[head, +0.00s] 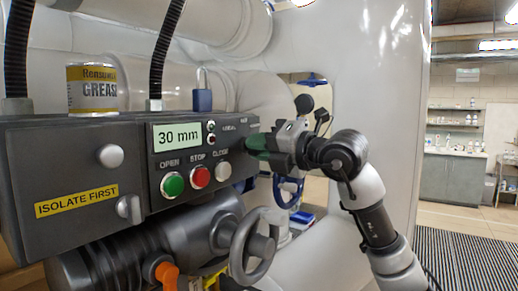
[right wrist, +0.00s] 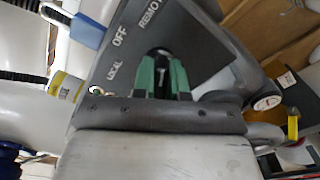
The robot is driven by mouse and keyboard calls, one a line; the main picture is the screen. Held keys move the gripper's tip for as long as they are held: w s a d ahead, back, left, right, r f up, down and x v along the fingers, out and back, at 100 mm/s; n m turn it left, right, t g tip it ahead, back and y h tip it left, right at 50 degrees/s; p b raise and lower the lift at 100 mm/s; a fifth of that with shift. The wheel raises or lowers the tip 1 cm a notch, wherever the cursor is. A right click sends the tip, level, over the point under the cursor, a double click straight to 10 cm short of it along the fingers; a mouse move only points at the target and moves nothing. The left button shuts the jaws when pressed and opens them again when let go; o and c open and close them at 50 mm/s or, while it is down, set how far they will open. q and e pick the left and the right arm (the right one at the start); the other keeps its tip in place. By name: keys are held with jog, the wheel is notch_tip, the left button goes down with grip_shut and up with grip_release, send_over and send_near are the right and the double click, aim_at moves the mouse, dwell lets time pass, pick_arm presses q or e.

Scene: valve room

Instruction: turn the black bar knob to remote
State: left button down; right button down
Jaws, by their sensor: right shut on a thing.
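The black bar knob (right wrist: 160,56) shows in the right wrist view between the two green fingers of my right gripper (right wrist: 163,82), which is shut on it. A white mark shows on the knob, but I cannot tell which label it points to. The labels LOCAL, OFF and REMOTE sit on the dark panel (right wrist: 205,55) beside the knob, to its left and upper left in this view. In the head view my right gripper (head: 258,146) is at the right end of the grey control box (head: 60,160), and its fingers hide the knob. My left gripper is not in view.
The box front carries a 30 mm display (head: 178,136), a green button (head: 173,184), a red button (head: 199,176) and a pale button (head: 224,169). A grease can (head: 92,90) and a blue padlock (head: 202,98) are on top. A handwheel (head: 240,245) is below.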

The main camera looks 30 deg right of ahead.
dwell(0.4)
jog(key=c, duration=1.1)
grip_release()
jog(key=shift+c, duration=0.2)
jog(key=shift+s+d+f, duration=0.1)
jog(key=shift+s+d, duration=0.05)
jog(key=shift+s, duration=0.05)
jog(key=b+v, duration=0.4)
jog(key=v, duration=0.6)
jog(key=shift+s+b, duration=0.2)
jog(key=shift+b, duration=0.15)
